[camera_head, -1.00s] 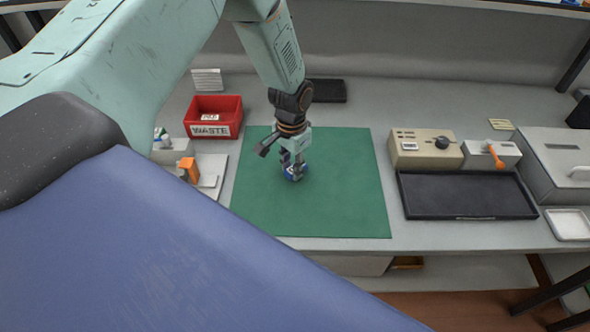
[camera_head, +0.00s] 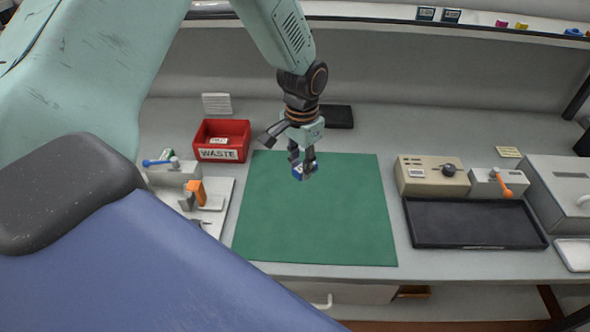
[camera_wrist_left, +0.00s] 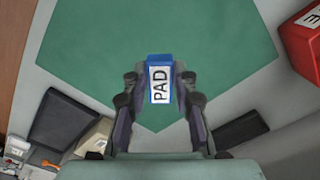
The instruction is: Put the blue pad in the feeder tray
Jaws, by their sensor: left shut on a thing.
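The blue pad (camera_wrist_left: 160,60) has a white label reading PAD and is between the fingers of my left gripper (camera_wrist_left: 160,82) in the left wrist view. In the head view my left gripper (camera_head: 303,172) is shut on the pad (camera_head: 298,174) and holds it above the green mat (camera_head: 315,220). The fingers hide part of the pad there. A shallow black tray (camera_head: 475,222) lies empty to the right of the mat, and a small white tray (camera_head: 575,254) is at the right edge. No label shows which is the feeder tray. My right gripper is not in view.
A red WASTE bin (camera_head: 222,140) stands behind the mat's left corner. A beige box with a knob (camera_head: 432,176) and a unit with an orange lever (camera_head: 497,183) stand behind the black tray. A grey lidded machine (camera_head: 565,195) is at far right. The mat is clear.

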